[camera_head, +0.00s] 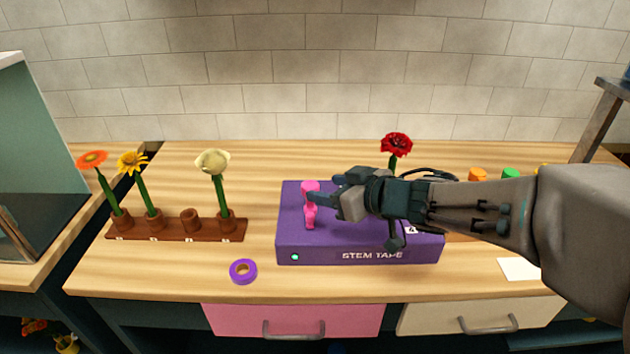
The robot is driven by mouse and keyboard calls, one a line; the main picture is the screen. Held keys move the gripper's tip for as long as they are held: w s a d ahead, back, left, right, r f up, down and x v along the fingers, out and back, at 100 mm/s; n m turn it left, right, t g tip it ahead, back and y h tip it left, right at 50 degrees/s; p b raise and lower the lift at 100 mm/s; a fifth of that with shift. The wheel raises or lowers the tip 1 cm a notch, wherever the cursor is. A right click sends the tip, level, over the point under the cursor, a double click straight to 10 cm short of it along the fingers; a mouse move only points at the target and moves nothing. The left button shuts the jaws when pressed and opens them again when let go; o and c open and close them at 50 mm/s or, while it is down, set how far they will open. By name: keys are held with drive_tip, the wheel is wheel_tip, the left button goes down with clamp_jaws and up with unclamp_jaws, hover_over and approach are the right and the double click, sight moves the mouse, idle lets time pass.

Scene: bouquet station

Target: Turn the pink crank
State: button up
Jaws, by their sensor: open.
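The pink crank (311,218) stands on top of the left part of a purple box (322,256) marked "STEM TAPE". A pink top piece of the crank shows at its upper end, close to my fingertips. My gripper (340,192) reaches in from the right above the box, with its fingers pointing left at the crank. The jaws are open. I cannot tell whether the fingers touch the crank. My gripper and arm hide much of the box top. A small green light shows on the box's front left.
A brown rack (180,232) with several sockets and three flowers stands at left. A purple tape ring (243,271) lies in front. A red flower (396,146) rises behind my gripper. Orange (477,174) and green (511,173) items stand behind my arm. A white card (519,269) lies at right.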

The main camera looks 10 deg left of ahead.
sight(312, 187)
drive_tip(key=b+x, duration=0.1)
drive_tip(key=x, duration=0.5)
drive_tip(key=shift+a, duration=0.15)
drive_tip(key=c, duration=1)
drive_tip(key=shift+s+a, duration=0.1)
drive_tip(key=shift+a, duration=0.05)
drive_tip(key=shift+f+b, duration=0.1)
drive_tip(key=shift+b, duration=0.25)
